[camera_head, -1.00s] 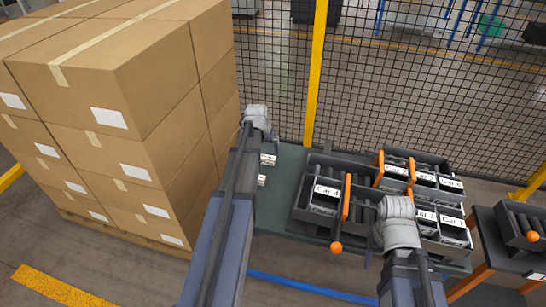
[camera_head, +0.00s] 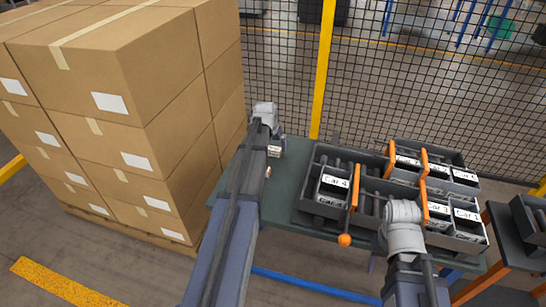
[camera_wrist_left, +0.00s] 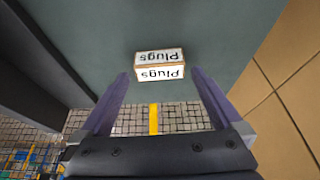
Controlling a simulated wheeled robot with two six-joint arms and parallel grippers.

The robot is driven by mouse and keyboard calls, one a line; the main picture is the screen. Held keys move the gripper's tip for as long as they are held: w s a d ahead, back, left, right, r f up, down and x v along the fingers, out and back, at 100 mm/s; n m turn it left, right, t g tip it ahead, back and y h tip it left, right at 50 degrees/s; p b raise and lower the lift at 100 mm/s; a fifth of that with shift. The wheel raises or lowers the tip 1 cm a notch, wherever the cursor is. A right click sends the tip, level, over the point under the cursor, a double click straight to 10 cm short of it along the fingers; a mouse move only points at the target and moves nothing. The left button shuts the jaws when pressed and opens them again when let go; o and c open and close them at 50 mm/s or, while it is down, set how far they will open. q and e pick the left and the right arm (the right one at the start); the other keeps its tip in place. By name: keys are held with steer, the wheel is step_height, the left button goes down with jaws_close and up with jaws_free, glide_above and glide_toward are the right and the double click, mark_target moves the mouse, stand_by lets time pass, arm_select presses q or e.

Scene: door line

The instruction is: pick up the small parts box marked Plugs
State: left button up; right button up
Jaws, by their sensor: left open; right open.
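The parts box marked Plugs (camera_wrist_left: 160,66) shows in the left wrist view, its label upside down, on the green-grey table top (camera_wrist_left: 215,30). My left gripper (camera_wrist_left: 162,88) is open there. The box appears just past its fingertips, between their lines and not gripped. In the head view the left fingers are hidden by the arm. Two small white-labelled boxes show beside that arm, one behind (camera_head: 275,151) and one in front (camera_head: 268,172), the front one mostly covered. Their labels are too small to read. My right gripper's wrist (camera_head: 403,225) is over the bins' front; its fingers are mostly hidden.
Dark bins (camera_head: 334,188) with Cat labels and orange dividers (camera_head: 353,190) fill the table's right part. Stacked cartons (camera_head: 130,120) stand close on the left. A mesh fence with a yellow post (camera_head: 322,70) stands behind. A side table (camera_head: 505,235) is at right.

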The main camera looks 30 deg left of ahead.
arm_select(q)
steer(key=shift+b+x, duration=0.35)
steer(key=shift+x, duration=0.55)
steer(key=shift+r, duration=0.1)
arm_select(e)
steer(key=shift+f, duration=0.75)
arm_select(q)
steer(key=shift+c, duration=0.4)
steer(key=c, duration=1.1)
steer(key=shift+r, duration=0.15)
arm_select(e)
steer(key=shift+r, duration=0.1)
